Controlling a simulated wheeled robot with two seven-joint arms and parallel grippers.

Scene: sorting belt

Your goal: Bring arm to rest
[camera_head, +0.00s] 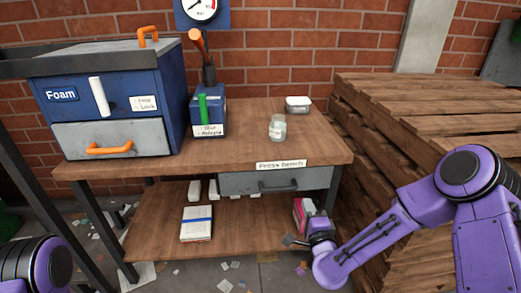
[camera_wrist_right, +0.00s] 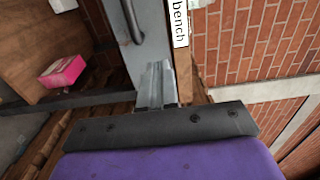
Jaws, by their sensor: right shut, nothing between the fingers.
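My right arm (camera_head: 400,215), purple, comes in from the right in the head view and bends down toward the bench's front right corner. My right gripper (camera_head: 290,240) is at the right end of the lower shelf, low in front of the bench. It is shut and empty; its closed fingers also show in the right wrist view (camera_wrist_right: 156,80). A pink and white box (camera_head: 302,215) stands close behind it on the lower shelf. Only a purple joint of my left arm (camera_head: 45,264) shows at the bottom left; its gripper is out of the picture.
The wooden press bench (camera_head: 240,150) has a grey drawer (camera_head: 277,181) under its top. On top are a blue foam machine (camera_head: 120,95), a blue switch box (camera_head: 208,112) and a glass jar (camera_head: 277,128). Stacked pallets (camera_head: 400,110) stand right, beside my right arm. Scraps litter the floor.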

